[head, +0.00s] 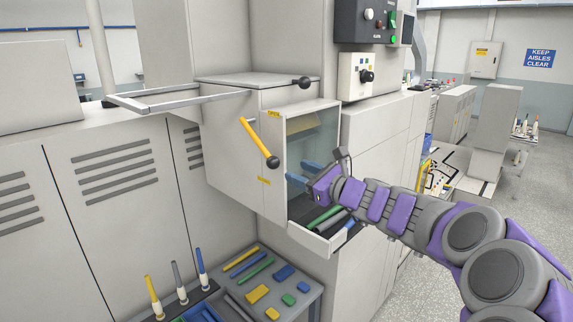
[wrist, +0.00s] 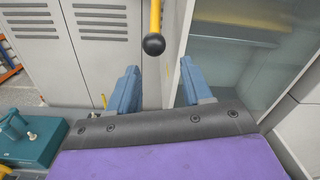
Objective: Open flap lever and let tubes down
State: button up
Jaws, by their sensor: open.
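The yellow flap lever (head: 260,138) slants down across the side of a grey box (head: 230,135) and ends in a black knob (head: 273,162). My gripper (head: 304,172) is right of the knob, in front of the box's glazed front, with its blue fingers open and empty. In the wrist view the knob (wrist: 153,45) shows beyond and between the spread fingertips (wrist: 160,75), apart from them. A tan panel (head: 305,123), perhaps the flap, shows behind the glass. Green and dark tubes (head: 326,218) lie in the open bottom of the box, partly hidden by my arm.
A metal bar frame (head: 180,100) sticks out left of the box, and another black knob (head: 304,82) sits on top. Below stands a table with tubes and coloured blocks (head: 257,293) and several upright bobbins (head: 178,280). Grey cabinets (head: 100,190) line the left.

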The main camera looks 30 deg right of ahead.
aim_at(277, 165)
jog(key=x, duration=0.7)
jog(key=shift+w+a+f, duration=0.1)
jog(key=shift+w+a, duration=0.05)
jog(key=shift+w, duration=0.2)
jog(key=shift+s, duration=0.1)
jog(key=shift+a+r, duration=0.25)
jog(key=shift+a, duration=0.1)
jog(key=shift+w+a, duration=0.2)
jog(key=shift+w, duration=0.05)
jog(key=shift+w+f, duration=0.1)
jog(key=shift+c, duration=0.4)
grip_shut()
